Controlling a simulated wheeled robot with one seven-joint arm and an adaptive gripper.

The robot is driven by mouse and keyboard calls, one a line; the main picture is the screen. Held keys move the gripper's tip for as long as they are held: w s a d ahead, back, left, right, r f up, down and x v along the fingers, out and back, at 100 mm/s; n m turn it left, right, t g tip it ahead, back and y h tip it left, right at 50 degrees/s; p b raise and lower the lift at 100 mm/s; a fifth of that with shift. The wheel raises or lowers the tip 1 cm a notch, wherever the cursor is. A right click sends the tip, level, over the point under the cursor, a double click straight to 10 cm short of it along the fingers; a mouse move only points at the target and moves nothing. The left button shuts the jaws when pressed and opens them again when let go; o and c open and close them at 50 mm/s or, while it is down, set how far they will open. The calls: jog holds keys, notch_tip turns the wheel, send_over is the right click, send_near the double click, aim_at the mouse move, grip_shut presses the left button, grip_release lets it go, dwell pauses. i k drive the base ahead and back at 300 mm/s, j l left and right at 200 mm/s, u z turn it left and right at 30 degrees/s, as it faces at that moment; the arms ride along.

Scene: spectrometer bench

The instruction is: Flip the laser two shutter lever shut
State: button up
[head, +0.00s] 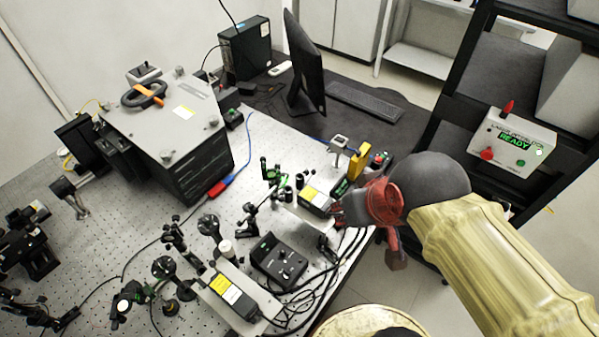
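Two black laser units with yellow and white labels sit on the optical bench (60,190). One laser (316,199) is right of the middle, and the other laser (236,294) is nearer the bottom. I cannot read which is laser two, and no shutter lever can be made out clearly on either. My gripper (345,210) is at the end of my arm, beside the right end of the upper laser. The red wrist part and dark joint hide much of it. Its fingers are too small and covered to tell whether they are open, or whether they touch anything.
A black control box (279,261) with cables lies between the lasers. Small optic mounts crowd the bench. A yellow block (358,163) stands behind my gripper. A large grey housing (165,125) fills the left. A white box reading READY (513,142) sits on the right rack.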

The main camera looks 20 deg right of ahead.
aim_at(313, 171)
jog(key=i+l+u, duration=0.25)
jog(key=l, duration=0.25)
jog(key=l+u, duration=0.25)
jog(key=l, duration=0.3)
jog(key=i+l+u, duration=0.1)
jog(key=l+u, duration=0.15)
jog(key=l, duration=0.3)
